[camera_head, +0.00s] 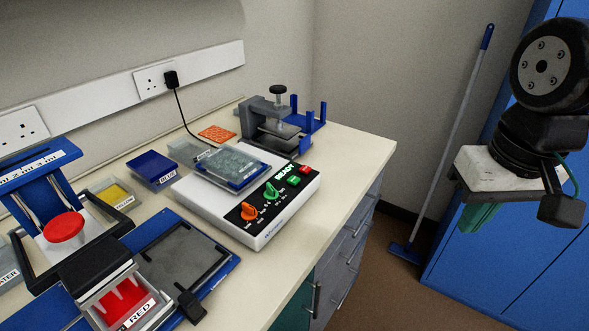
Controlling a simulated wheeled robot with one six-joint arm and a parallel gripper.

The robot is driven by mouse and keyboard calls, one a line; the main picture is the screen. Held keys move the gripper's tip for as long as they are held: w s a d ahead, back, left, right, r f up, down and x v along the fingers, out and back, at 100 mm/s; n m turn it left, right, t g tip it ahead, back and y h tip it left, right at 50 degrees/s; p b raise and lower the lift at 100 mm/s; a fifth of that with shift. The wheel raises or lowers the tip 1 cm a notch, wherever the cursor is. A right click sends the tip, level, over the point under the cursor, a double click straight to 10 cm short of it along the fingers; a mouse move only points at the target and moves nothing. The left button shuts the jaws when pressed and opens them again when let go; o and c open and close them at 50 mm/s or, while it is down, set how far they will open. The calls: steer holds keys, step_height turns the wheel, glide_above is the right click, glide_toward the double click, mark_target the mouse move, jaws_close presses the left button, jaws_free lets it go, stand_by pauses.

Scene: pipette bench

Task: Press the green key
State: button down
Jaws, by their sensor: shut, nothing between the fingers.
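The green key (294,181) is a small flat button on the black front panel of a white bench machine (238,225). It sits below the lit green READY display (287,171), with a red key (305,169) just beyond it. A green knob (271,191) and an orange knob (248,211) are on the same panel, to its left. My gripper (478,217) is at the right, in front of the blue cabinet, well apart from the machine. Its green fingers show below the white body, shut and empty, partly hidden by that body.
A clear-lidded tray (232,165) lies on the machine. A grey clamp stand (262,122) and blue rack (318,117) stand behind it. At the left are a red-button press (63,227), a RED tub (128,303) and a blue tray (222,263).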

steer(key=w+a+r+m, duration=0.1)
steer(key=w+a+r, duration=0.2)
steer(key=w, duration=0.3)
steer(key=m+g, duration=0.1)
steer(key=m, duration=0.5)
glide_above(292, 181)
steer(key=shift+r, duration=0.15)
step_height(292, 181, down, 14)
